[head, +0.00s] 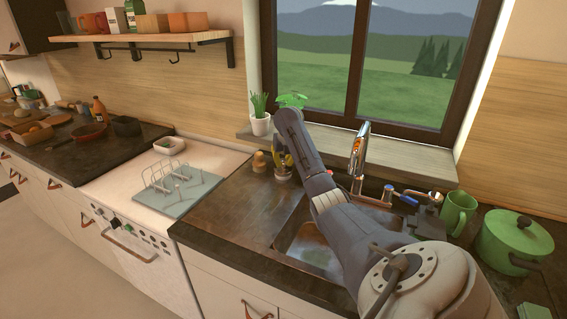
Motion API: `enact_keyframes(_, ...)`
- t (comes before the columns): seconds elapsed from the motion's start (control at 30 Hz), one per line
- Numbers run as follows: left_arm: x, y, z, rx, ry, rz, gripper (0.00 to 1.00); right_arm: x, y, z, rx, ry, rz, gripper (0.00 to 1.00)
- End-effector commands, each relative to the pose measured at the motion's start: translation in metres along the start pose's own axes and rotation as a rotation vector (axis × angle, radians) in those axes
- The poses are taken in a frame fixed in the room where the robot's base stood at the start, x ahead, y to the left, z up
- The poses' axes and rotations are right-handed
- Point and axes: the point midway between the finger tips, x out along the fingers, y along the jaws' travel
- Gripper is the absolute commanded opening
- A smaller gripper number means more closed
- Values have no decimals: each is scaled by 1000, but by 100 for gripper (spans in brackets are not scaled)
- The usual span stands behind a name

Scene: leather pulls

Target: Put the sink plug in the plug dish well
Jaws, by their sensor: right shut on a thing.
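My right arm reaches from the lower right across the sink (305,250) to the back of the dark counter. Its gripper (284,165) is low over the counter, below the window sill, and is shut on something. The arm and fingers hide what it holds, so I cannot make out the sink plug. A grey-white round thing shows just under the fingers; I cannot tell what it is. I cannot pick out the plug dish or its well with certainty. My left gripper is not in view.
A small wooden item (259,161) stands just left of the gripper. The faucet (358,150), green mug (458,212) and green pot (514,242) are to the right. A wire rack (168,178) and small dish (169,146) sit at left. Counter left of the sink is clear.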

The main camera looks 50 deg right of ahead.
Motion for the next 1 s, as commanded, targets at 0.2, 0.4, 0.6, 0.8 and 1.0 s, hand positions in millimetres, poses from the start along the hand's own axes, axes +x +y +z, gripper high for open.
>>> enact_keyframes(0.2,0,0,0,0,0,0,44,14,0,-6,0,-1,0,0)
enact_keyframes(0.4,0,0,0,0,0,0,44,14,0,-6,0,-1,1,0)
enact_keyframes(0.6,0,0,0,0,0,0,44,14,0,-6,0,0,0,41)
enact_keyframes(0.8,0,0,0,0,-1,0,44,14,0,-6,0,-1,0,41)
enact_keyframes(1.0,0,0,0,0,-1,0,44,5,0,-5,1,-3,2,41)
